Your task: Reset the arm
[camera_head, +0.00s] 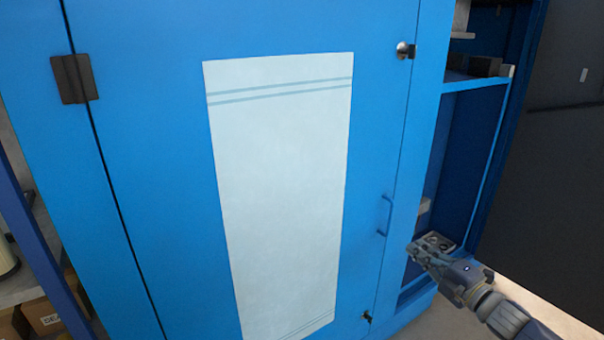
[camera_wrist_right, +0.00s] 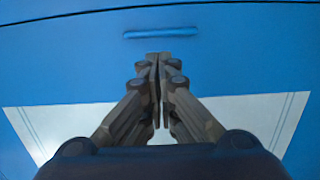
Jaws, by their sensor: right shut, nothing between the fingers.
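My right gripper (camera_head: 418,250) is at the lower right in the head view, in front of the right side of a blue cabinet. Its arm comes in from the lower right corner. In the right wrist view the gripper (camera_wrist_right: 157,62) is shut, with its fingertips together and nothing between them. A blue bar handle (camera_head: 385,215) is on the cabinet door, a little up and left of the gripper. The handle also shows in the wrist view (camera_wrist_right: 160,33), just beyond the fingertips; I cannot tell whether they touch. My left gripper is not in view.
The blue cabinet door (camera_head: 170,130) is shut and carries a pale panel (camera_head: 280,190). A round latch (camera_head: 404,50) is at its upper right, a hinge (camera_head: 72,79) at its left. Open shelves (camera_head: 478,83) stand right, beside a dark panel (camera_head: 560,150). Boxes (camera_head: 48,314) sit lower left.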

